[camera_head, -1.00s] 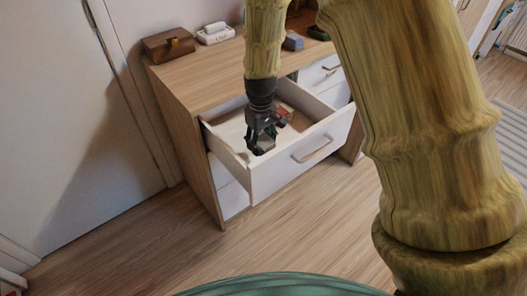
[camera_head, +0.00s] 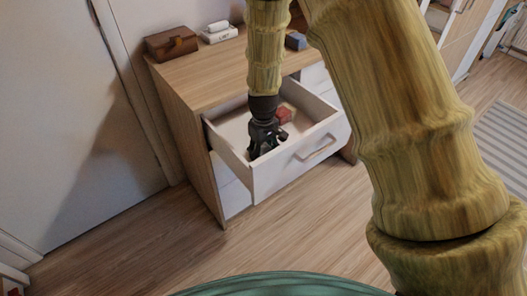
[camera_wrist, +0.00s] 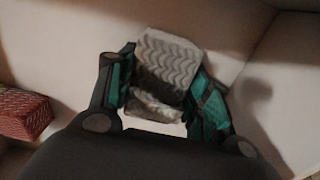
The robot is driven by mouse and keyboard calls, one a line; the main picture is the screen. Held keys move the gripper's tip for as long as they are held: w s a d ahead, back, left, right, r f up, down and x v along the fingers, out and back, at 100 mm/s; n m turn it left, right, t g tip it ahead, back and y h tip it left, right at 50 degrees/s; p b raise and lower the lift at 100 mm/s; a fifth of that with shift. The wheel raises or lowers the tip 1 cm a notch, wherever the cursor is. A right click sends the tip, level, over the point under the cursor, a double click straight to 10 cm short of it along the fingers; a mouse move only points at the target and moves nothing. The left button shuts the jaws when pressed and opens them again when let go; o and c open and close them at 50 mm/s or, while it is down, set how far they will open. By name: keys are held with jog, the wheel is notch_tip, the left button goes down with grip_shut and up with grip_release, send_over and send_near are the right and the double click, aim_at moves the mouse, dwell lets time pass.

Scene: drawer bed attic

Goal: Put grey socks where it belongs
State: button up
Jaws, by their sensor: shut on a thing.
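The grey socks (camera_wrist: 168,62) show in the wrist view as a folded, zigzag-patterned bundle between the two fingers. My gripper (camera_wrist: 160,95) is shut on them. In the head view my gripper (camera_head: 262,148) points down inside the open drawer (camera_head: 300,168), near its front left part. The socks are hardly visible there, hidden by the fingers. I cannot tell whether the socks touch the drawer bottom.
A red patterned item (camera_wrist: 24,114) lies in the drawer left of my gripper in the wrist view; it also shows in the head view (camera_head: 284,114). The wooden dresser (camera_head: 200,88) carries a brown box (camera_head: 171,44), a white item (camera_head: 218,33) and a blue-grey item (camera_head: 296,41).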

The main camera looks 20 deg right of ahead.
aim_at(263, 149)
jog(key=o, duration=1)
notch_tip(263, 149, up, 12)
jog(key=shift+r, duration=0.15)
